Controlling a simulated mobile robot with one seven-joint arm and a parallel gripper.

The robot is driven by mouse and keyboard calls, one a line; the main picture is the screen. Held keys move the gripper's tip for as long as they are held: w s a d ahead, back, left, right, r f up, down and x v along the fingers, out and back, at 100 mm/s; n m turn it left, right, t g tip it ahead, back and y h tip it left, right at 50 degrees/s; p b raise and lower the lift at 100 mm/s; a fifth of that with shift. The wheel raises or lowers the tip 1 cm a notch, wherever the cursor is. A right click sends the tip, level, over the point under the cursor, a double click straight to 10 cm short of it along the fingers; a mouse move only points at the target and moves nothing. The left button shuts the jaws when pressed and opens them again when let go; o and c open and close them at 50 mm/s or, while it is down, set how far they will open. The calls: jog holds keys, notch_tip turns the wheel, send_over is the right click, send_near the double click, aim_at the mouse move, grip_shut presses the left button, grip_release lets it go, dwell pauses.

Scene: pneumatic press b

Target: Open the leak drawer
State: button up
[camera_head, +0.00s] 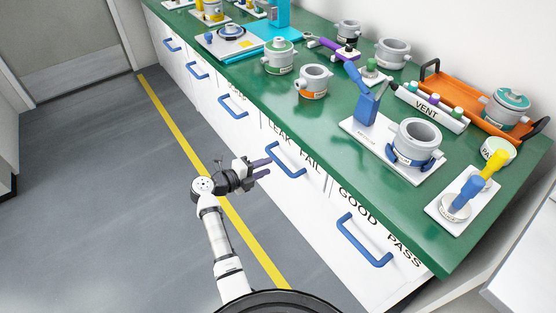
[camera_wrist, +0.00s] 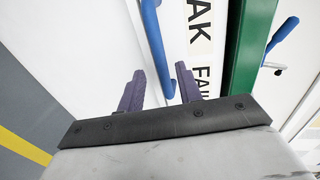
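The leak drawer (camera_head: 296,190) is a white drawer front under the green bench, labelled "LEAK FAIL". It looks shut, flush with its neighbours. Its blue bar handle (camera_head: 285,160) runs along the front below the label. My gripper (camera_head: 268,167) is open, with two purple fingers pointing at the drawer close to the handle. In the wrist view the blue handle (camera_wrist: 154,45) runs into the gap between the open fingers (camera_wrist: 160,70). The fingers are not closed on it. I cannot tell whether they touch it.
The "GOOD PASS" drawer with a blue handle (camera_head: 364,241) is to the right, and more handled drawers (camera_head: 232,107) are to the left. The green benchtop (camera_head: 300,115) above holds pots, a blue lever press (camera_head: 367,105) and an orange tray (camera_head: 455,92). The grey floor (camera_head: 110,190) is clear.

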aim_at(278, 160)
jog(key=x, duration=0.6)
jog(key=shift+c, duration=0.3)
grip_shut()
